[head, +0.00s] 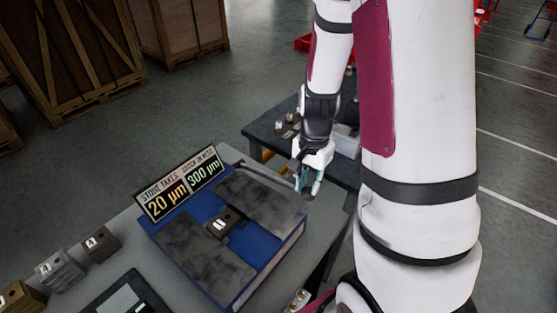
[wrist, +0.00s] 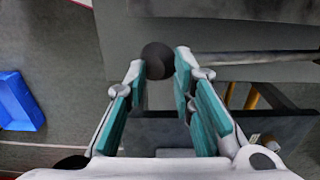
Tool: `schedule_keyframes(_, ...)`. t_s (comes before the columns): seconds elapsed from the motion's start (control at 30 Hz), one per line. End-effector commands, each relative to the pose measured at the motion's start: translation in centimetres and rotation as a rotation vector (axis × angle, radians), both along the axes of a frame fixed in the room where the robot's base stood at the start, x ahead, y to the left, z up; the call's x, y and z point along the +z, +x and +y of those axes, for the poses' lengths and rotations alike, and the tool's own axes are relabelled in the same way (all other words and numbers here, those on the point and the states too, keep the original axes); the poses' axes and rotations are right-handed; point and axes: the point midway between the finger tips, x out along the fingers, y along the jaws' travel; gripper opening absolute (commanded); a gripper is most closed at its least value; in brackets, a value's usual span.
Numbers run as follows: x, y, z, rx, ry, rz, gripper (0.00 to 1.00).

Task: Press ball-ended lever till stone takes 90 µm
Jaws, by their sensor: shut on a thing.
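The lever's dark ball end (wrist: 158,61) sits between the fingertips of my gripper (wrist: 160,64) in the wrist view. Its grey rod (wrist: 255,58) runs off to the right. In the head view my gripper (head: 307,180) is at the right end of the lever rod (head: 268,173), beyond the blue machine (head: 281,247); the ball is hidden there by the fingers. The display board (head: 181,183) on the machine reads "STONE TAKES 20 µm" and "STOCK IN WEB 300 µm". A dark block (head: 224,223) sits between two dark, smudged plates on top of the machine.
The machine stands on a grey table (head: 125,231). Several small blocks (head: 61,270) and a dark tablet-like panel (head: 124,296) lie at the left and front. A second dark table (head: 267,131) is behind. Wooden crates (head: 75,50) stand at the back left.

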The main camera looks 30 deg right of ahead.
Motion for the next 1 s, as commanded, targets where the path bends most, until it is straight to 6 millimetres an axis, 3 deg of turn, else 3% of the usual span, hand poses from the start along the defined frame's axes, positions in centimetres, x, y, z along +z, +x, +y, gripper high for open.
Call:
schedule_keyframes(0.13, -1.4, 0.1, 0.0, 0.002, 0.000, -0.002, 0.17)
schedule_keyframes(0.27, -0.8, 0.1, 0.0, 0.004, -0.001, -0.006, 0.17)
schedule_keyframes(1.0, 8.3, 1.7, 0.7, 0.001, -0.001, -0.004, 0.17)
